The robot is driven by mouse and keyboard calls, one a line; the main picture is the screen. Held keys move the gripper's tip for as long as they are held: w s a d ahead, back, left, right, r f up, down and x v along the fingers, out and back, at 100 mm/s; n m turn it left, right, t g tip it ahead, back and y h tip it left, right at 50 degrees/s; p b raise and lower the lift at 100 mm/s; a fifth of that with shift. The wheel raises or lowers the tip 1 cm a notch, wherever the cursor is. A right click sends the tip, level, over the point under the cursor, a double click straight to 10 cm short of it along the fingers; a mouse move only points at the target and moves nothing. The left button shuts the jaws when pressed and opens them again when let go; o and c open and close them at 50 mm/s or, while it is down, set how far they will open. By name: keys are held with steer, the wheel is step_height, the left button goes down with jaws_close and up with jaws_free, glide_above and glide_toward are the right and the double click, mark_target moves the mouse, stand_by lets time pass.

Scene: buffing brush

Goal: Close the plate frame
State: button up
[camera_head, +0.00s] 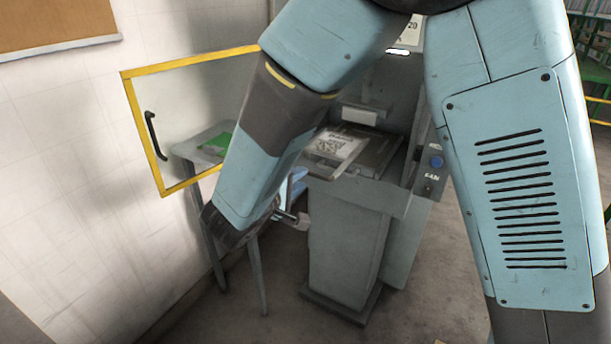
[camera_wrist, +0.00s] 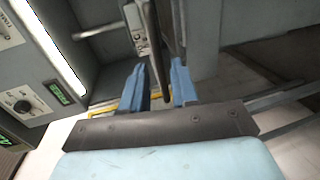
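The plate frame (camera_head: 350,165) is swung out from the grey machine, a flat panel with a dark print on its pale face. In the wrist view, a thin dark panel edge (camera_wrist: 155,60), apparently the frame seen edge-on, reaches down between my blue fingers. My gripper (camera_wrist: 158,85) is open, with one finger on each side of that edge and a visible gap, at least on the left. Contact on the right side is unclear. In the head view, my arm hides most of the gripper and part of the frame.
A yellow-edged clear door (camera_head: 190,120) with a black handle stands open at the left, near the white wall. A small table (camera_head: 190,150) with a green item stands behind my arm. The machine's control panel (camera_head: 430,165) is to the right of the frame.

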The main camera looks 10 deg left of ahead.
steer(key=v, duration=0.8)
steer(key=shift+s+f, duration=0.1)
steer(key=shift+s, duration=0.05)
steer(key=shift+c, duration=0.4)
